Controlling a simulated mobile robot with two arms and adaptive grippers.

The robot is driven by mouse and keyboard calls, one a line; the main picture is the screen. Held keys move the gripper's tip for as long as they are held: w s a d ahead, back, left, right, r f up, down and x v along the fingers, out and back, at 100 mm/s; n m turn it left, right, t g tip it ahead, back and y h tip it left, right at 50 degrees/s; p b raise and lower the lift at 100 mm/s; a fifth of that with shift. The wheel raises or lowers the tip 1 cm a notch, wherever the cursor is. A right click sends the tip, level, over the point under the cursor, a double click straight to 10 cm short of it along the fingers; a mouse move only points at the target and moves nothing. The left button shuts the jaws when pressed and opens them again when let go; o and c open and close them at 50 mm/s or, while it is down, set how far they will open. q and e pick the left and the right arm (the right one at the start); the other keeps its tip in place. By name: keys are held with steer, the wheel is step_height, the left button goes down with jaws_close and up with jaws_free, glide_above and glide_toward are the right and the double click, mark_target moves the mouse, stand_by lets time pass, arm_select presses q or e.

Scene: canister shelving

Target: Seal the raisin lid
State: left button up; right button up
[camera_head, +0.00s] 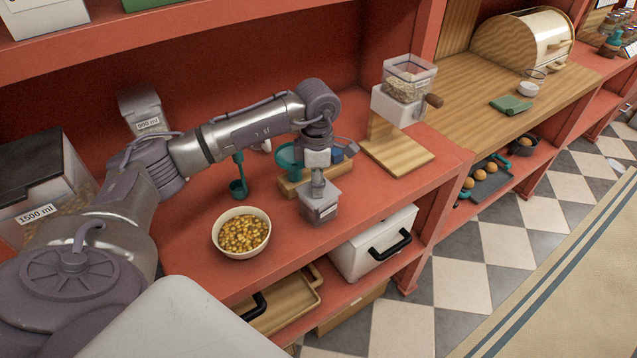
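A small clear, grey-tinted canister (320,208) with a dark label stands on the red shelf; the label is too small to read. My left gripper (317,182) points straight down at the top of this canister. Its fingers are at or just above the canister's top and hide most of it, so I cannot tell whether a lid is on or whether the fingers hold anything. A white bowl (224,243) of golden, raisin-like pieces (242,233) stands to the left of the canister. My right gripper is not in view.
A teal scoop (238,187) and a wooden block (292,187) with a teal funnel (289,158) are behind. A 1500 ml container (42,210) and an 800 ml container (148,123) are at left. The shelf's front edge is close.

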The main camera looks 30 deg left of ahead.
arm_select(q)
jaws_close()
steer(key=shift+r, duration=0.1)
steer(key=shift+r+p, duration=1.1)
steer(key=shift+r, duration=0.8)
steer(key=shift+f, duration=0.1)
steer(key=shift+f+b, duration=1.5)
steer(key=shift+f, duration=0.15)
steer(key=shift+f+b, duration=0.15)
steer(key=shift+b, duration=0.5)
stand_by(0.4)
